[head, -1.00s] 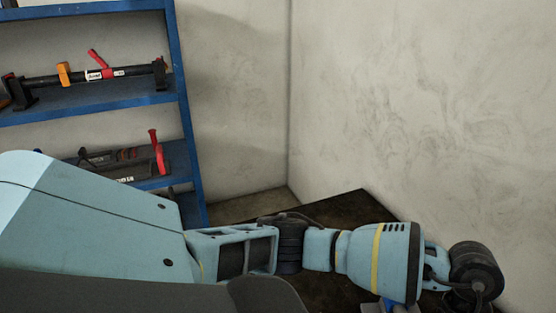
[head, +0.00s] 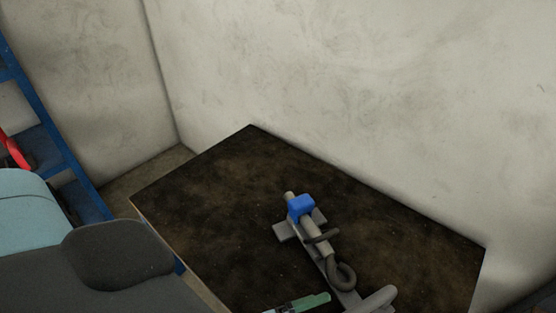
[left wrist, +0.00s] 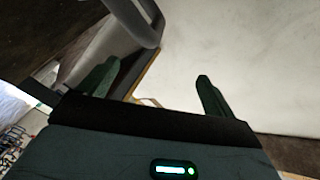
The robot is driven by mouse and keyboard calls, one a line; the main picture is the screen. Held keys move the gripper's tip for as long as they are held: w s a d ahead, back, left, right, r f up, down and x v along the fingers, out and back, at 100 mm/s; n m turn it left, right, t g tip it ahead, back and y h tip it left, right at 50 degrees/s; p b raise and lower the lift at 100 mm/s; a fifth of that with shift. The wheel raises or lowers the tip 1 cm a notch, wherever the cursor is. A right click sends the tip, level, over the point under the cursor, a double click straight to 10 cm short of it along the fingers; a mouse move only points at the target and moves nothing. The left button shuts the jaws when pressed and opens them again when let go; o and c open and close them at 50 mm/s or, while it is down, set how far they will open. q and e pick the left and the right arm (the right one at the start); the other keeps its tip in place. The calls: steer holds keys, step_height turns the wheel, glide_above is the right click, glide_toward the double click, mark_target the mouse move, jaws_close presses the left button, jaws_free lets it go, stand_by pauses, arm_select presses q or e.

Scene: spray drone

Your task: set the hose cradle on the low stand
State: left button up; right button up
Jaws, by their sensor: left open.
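A grey fixture (head: 317,243) lies on a dark tabletop (head: 210,200) in the head view. It has a cross-shaped foot, a blue block (head: 301,207) near its far end and a dark curled hose or hook (head: 341,274). It looks like the hose cradle, but I cannot be sure. I cannot single out the low stand. My left gripper (left wrist: 155,88) shows in the left wrist view with its dark green fingers apart and nothing between them. My right gripper is not in view.
A pale rounded part (head: 375,299) is beside the fixture. A blue shelf rack (head: 50,150) stands at the left. Pale walls (head: 370,90) close off the back. The tabletop's far left part is clear.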

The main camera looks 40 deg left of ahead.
arm_select(q)
steer(key=s+a+f+n+g+y, duration=0.4)
steer(key=s+f+n, duration=0.3)
steer(key=s, duration=0.5)
steer(key=s+a+f+n+g+y, duration=0.3)
steer(key=s+a+f+n, duration=0.4)
steer(key=s, duration=0.5)
steer(key=shift+s+a+f+n+g+y, duration=0.25)
steer(key=shift+f+g+y, duration=0.2)
steer(key=shift+g, duration=0.35)
